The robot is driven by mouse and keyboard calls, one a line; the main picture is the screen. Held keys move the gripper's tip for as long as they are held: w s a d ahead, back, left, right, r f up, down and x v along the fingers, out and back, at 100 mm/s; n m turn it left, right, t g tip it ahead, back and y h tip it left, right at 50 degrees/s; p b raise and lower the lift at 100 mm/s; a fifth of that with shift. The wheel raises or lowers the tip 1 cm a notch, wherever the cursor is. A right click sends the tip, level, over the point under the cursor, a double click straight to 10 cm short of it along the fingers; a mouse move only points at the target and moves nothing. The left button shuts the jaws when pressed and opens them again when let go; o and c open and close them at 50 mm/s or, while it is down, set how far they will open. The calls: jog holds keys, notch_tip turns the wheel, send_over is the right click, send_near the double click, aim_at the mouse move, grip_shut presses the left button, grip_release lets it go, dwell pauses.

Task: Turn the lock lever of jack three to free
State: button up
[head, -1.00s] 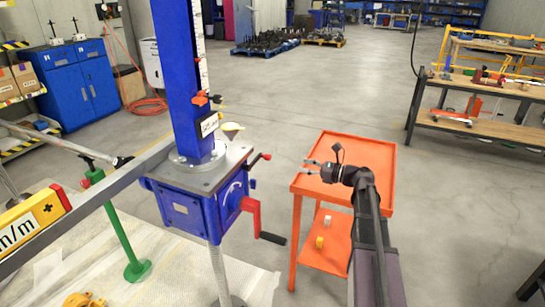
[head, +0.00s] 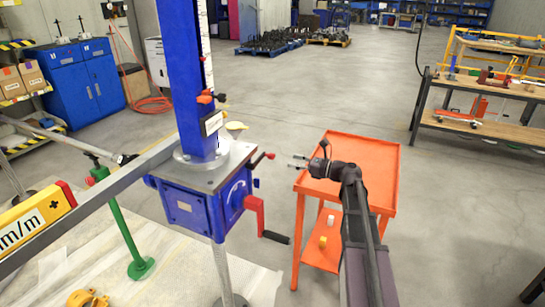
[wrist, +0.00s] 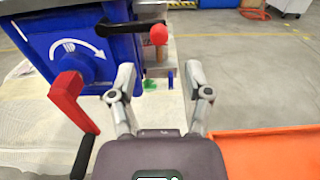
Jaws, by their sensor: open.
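The blue jack (head: 190,212) stands left of centre with a grey top plate and a tall blue column. Its lock lever (head: 258,161) is a short dark arm ending in a red knob (head: 270,156), sticking out to the right near the top plate. In the wrist view the lever (wrist: 128,28) lies roughly level, with its red knob (wrist: 158,34) beyond the fingertips. My gripper (head: 294,161) is open and empty, a short gap to the right of the knob. In the wrist view my gripper (wrist: 160,75) has both fingers apart. Which number the jack bears is not legible.
A red crank (head: 254,208) with a black handle hangs below the lever, left of my fingers in the wrist view. An orange trolley (head: 372,150) stands under my arm. A grey beam (head: 105,192) and green stand (head: 125,235) are left. Open floor lies behind.

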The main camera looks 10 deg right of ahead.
aim_at(274, 156)
jog(key=x, duration=0.8)
jog(key=shift+a, duration=0.1)
grip_shut()
jog(key=shift+a, duration=0.25)
jog(key=shift+d, duration=0.2)
jog(key=shift+a, duration=0.1)
